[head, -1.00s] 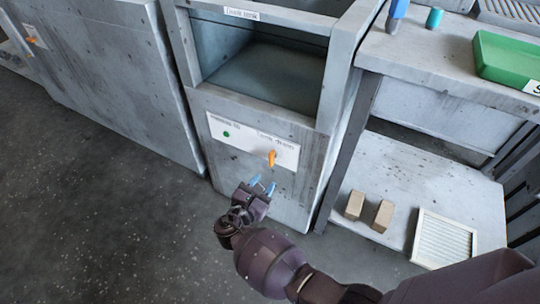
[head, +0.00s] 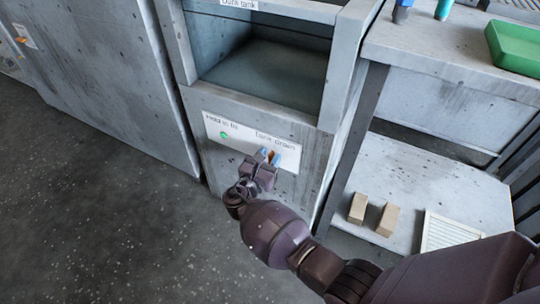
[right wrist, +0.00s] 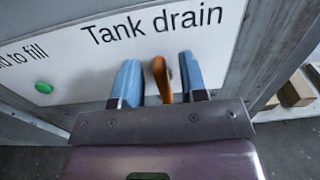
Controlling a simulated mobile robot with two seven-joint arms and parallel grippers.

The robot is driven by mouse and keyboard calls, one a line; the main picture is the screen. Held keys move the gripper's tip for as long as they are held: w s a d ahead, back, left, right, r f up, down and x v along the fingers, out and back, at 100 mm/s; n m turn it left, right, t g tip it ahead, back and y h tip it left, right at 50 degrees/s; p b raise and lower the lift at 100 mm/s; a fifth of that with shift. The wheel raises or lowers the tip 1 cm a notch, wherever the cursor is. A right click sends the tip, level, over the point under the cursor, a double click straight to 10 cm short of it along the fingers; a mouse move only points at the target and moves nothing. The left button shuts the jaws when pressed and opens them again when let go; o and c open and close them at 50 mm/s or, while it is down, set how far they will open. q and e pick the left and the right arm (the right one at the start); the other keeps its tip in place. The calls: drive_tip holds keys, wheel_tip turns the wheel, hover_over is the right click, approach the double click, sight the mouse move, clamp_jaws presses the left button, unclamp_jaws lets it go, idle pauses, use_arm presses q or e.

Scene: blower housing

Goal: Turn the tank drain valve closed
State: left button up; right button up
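The tank drain valve is an orange handle (right wrist: 161,80) on a white panel marked "Tank drain" (right wrist: 215,40). In the right wrist view it points down toward the camera. My right gripper (right wrist: 160,82) is open, with one blue finger on each side of the handle. A gap shows at the left finger; the right finger is close to the handle, and I cannot tell if it touches. In the head view the right gripper (head: 268,157) is at the panel and mostly hides the handle. The tank (head: 265,75) is the open grey box above. My left gripper is not in view.
A green button (head: 224,135) sits left of the valve on the same panel. To the right, a bench holds a green tray (head: 515,48), and its lower shelf holds two brown blocks (head: 357,208) and a white slatted item (head: 448,232). The floor at left is clear.

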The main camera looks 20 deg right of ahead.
drive_tip(key=shift+w+d, duration=0.35)
drive_tip(key=shift+d, duration=0.15)
clamp_jaws()
